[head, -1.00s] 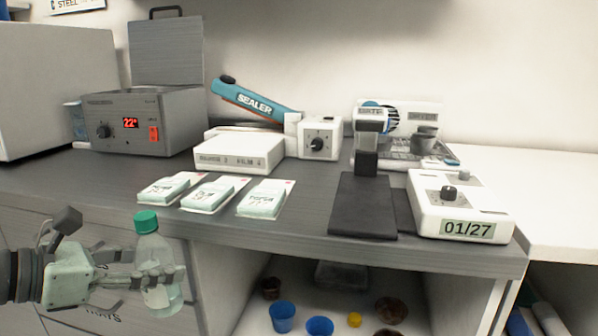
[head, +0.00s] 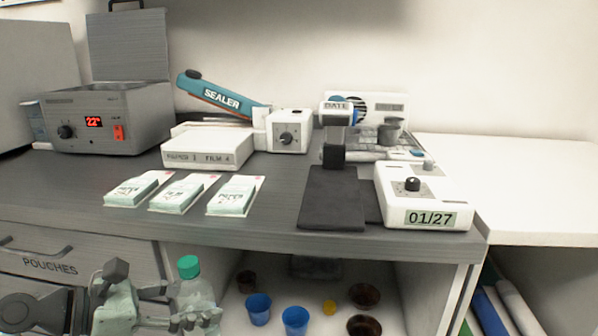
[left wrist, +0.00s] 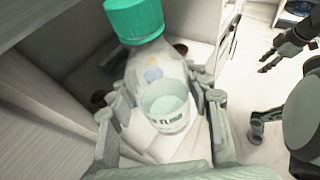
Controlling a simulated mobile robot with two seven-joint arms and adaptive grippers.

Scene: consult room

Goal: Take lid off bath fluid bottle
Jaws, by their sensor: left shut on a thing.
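The bath fluid bottle (head: 197,293) is clear, with a green lid (head: 188,266) on its top. It stands roughly upright in my left gripper (head: 190,308), in front of the counter at the lower left of the head view. The left gripper is shut around the bottle's body, below the lid. In the left wrist view the bottle (left wrist: 151,75) tilts between the fingers, with the green lid (left wrist: 135,18) clear of them and part of a label showing. Dark finger-like parts at the upper right of that view may be my right gripper (left wrist: 275,55); their opening is unclear.
The counter (head: 270,225) holds a heater box (head: 100,120), a teal sealer (head: 222,97), several pouch packs (head: 175,193), a black mat (head: 332,200) and a white device (head: 420,197). An open shelf below holds blue cups (head: 258,308) and brown bowls (head: 365,295). A pouches drawer (head: 50,263) is at left.

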